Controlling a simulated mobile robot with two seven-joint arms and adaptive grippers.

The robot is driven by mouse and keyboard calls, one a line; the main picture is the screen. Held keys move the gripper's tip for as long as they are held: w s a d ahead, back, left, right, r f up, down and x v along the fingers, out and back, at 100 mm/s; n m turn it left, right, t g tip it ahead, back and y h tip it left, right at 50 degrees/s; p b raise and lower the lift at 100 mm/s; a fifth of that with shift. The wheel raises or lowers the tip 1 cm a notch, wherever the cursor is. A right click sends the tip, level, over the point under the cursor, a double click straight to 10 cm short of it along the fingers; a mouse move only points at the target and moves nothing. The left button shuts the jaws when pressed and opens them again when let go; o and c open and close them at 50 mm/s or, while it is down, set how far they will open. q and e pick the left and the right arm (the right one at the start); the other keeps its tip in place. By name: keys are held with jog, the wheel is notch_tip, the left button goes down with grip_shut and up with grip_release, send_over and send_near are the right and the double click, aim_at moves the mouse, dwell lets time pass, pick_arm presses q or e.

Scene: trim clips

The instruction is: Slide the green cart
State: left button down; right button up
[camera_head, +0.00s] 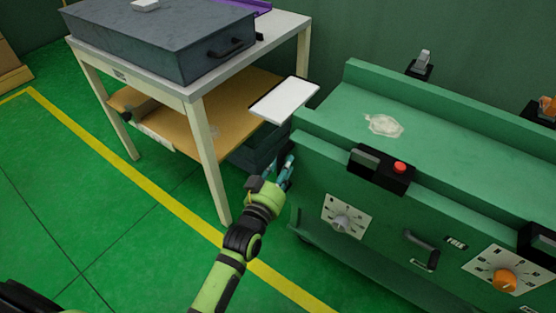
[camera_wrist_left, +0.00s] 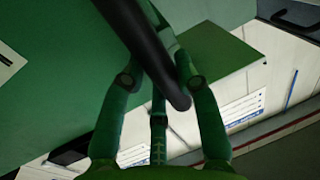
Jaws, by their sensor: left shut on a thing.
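The green cart (camera_head: 400,215) stands on the right in the head view, with dials, a small front handle and a black switch box with a red button on it. My left gripper (camera_head: 283,172) is at the cart's left end. In the left wrist view, the fingers of my left gripper (camera_wrist_left: 160,92) are shut around a dark round bar (camera_wrist_left: 145,40), which runs along the cart's green side (camera_wrist_left: 60,75). The bar is mostly hidden in the head view. My right gripper is not in view.
A white-topped table (camera_head: 190,95) with a grey case (camera_head: 165,40) stands close to the cart's left. A white panel (camera_head: 284,99) lies between them. A yellow floor line (camera_head: 150,170) runs past the table. Green floor on the left is clear. A green wall is behind.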

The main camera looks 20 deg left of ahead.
pick_arm(q)
jog(key=shift+s+d+f, duration=0.1)
jog(key=shift+d, duration=0.2)
jog(key=c, duration=0.9)
grip_release()
jog(key=s+a, duration=0.2)
jog(key=s, duration=0.9)
jog(key=shift+s, duration=0.4)
